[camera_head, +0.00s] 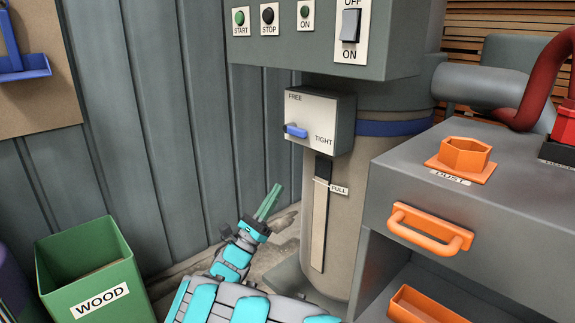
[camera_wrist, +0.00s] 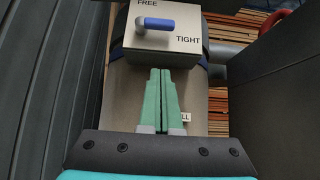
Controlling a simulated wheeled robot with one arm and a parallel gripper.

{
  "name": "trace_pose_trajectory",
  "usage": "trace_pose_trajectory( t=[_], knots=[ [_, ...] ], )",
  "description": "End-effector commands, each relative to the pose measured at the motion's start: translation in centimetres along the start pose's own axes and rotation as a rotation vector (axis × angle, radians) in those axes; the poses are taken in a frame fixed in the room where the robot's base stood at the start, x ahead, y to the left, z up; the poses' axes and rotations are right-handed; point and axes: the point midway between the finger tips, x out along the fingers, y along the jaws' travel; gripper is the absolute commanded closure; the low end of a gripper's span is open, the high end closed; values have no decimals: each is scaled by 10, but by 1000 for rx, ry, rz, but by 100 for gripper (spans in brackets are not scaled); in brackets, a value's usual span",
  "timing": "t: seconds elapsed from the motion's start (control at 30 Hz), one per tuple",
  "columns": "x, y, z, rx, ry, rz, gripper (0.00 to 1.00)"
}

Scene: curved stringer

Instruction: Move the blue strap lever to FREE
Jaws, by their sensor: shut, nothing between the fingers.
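The blue strap lever (camera_head: 296,131) is on the front of a pale box (camera_head: 330,108) fixed to the grey column. FREE is printed at the box's upper left and TIGHT at its lower right. In the wrist view the lever (camera_wrist: 158,24) lies roughly level, below FREE and above and left of TIGHT. My gripper (camera_head: 276,188) is below and left of the box, apart from the lever. In the wrist view my gripper's green fingers (camera_wrist: 160,74) are together and empty, with tips just below the box (camera_wrist: 160,58).
A control panel (camera_head: 330,55) with buttons and a switch juts out above the box. A grey cabinet (camera_head: 500,190) with an orange handle (camera_head: 430,230) stands at right. A green WOOD bin (camera_head: 90,265) stands at lower left. Free room shows left of the box, before the grey wall.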

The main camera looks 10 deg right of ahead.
Motion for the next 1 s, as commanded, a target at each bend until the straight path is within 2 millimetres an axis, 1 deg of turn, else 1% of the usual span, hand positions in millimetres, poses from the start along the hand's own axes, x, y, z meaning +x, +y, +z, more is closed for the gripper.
trace_pose_trajectory(
  t=[0.17,0.4,0.57,0.6,0.7,0.83,1.0],
  knots=[
    [24,-2,1,0,-2,-5,100],
    [72,-2,0,0,-1,-6,100],
    [101,-2,0,0,1,-4,100],
    [105,-1,8,2,0,-3,100],
    [114,-1,18,3,-1,-4,100],
    [121,-1,25,1,-1,-2,100],
    [124,0,28,0,0,-1,100]
  ],
)
